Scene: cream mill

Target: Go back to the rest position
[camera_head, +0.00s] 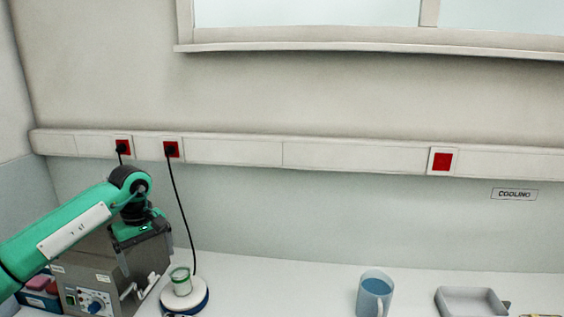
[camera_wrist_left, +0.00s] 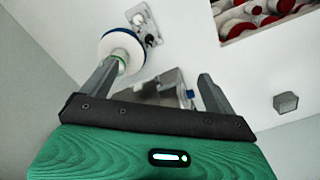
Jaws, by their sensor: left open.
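My left gripper (camera_head: 146,243) is at the end of the green arm that comes in from the left, in front of and over a grey metal device (camera_head: 90,272) with a blue knob. In the left wrist view the two grey fingers of my left gripper (camera_wrist_left: 158,68) are spread apart with nothing held between them. A metal object (camera_wrist_left: 165,88) shows beyond the gap. My right gripper is in neither view.
A round white-and-blue stirrer plate (camera_head: 186,300) holds a small glass beaker (camera_head: 181,282), right of the metal device. A blue mug (camera_head: 374,292) and a grey tray (camera_head: 470,301) stand further right. Black cords run to red wall sockets (camera_head: 171,149). The bench between beaker and mug is clear.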

